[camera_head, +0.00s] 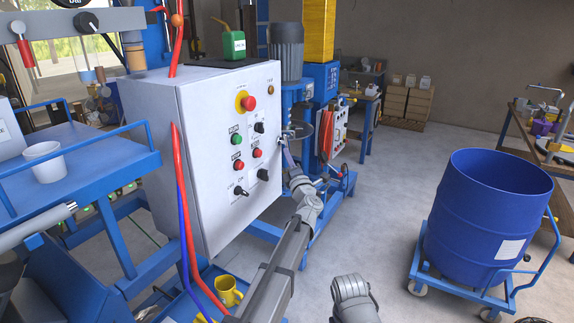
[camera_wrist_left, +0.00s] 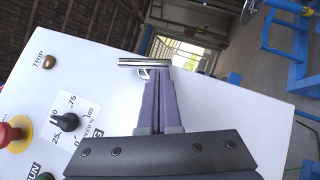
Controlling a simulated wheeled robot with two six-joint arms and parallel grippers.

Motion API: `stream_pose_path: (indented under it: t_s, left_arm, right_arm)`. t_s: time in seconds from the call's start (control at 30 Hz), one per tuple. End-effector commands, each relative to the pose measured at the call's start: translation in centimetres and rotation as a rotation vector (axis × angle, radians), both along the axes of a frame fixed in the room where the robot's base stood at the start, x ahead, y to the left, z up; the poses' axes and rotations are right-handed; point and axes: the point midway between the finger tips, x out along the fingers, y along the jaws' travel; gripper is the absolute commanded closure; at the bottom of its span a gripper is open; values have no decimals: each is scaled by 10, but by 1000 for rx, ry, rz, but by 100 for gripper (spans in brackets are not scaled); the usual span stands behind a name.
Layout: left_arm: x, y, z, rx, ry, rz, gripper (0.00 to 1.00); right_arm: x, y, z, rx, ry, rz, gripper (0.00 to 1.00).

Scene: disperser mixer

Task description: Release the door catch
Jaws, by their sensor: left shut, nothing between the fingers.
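The door catch is a small silver bar handle (camera_wrist_left: 140,62) near the edge of the white control cabinet (camera_head: 205,220). It lies across the top of my fingers in the left wrist view. My left gripper (camera_head: 284,148) is at the cabinet's right edge in the head view. Its purple fingers (camera_wrist_left: 160,82) are together, with nothing between them. The fingertips are right at the catch and overlap it in the picture; I cannot tell whether they touch. The cabinet door looks shut. My right gripper is not in view.
The cabinet face carries a red emergency stop (camera_head: 248,103), several buttons and a black speed knob (camera_wrist_left: 66,122). A blue mixer with a grey motor (camera_head: 287,55) stands behind. A blue drum (camera_head: 485,215) stands on a trolley at right. The floor between is clear.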

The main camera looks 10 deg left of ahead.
Motion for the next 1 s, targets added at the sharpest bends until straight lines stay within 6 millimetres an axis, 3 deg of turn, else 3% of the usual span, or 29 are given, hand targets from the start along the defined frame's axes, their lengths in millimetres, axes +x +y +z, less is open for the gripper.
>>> stream_pose_path:
  t_s: [0.03,0.4,0.7,1.0]
  left_arm:
    - [5,-1,-11,-14,-42,0,100]
    - [19,-7,-14,-130,-376,-2,100]
    - [31,-11,-13,-227,-646,-2,100]
    - [39,-14,-8,-308,-876,-3,100]
  right_arm:
    - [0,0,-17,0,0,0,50]
    - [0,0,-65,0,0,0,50]
    - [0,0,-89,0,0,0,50]
    - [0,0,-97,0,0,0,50]
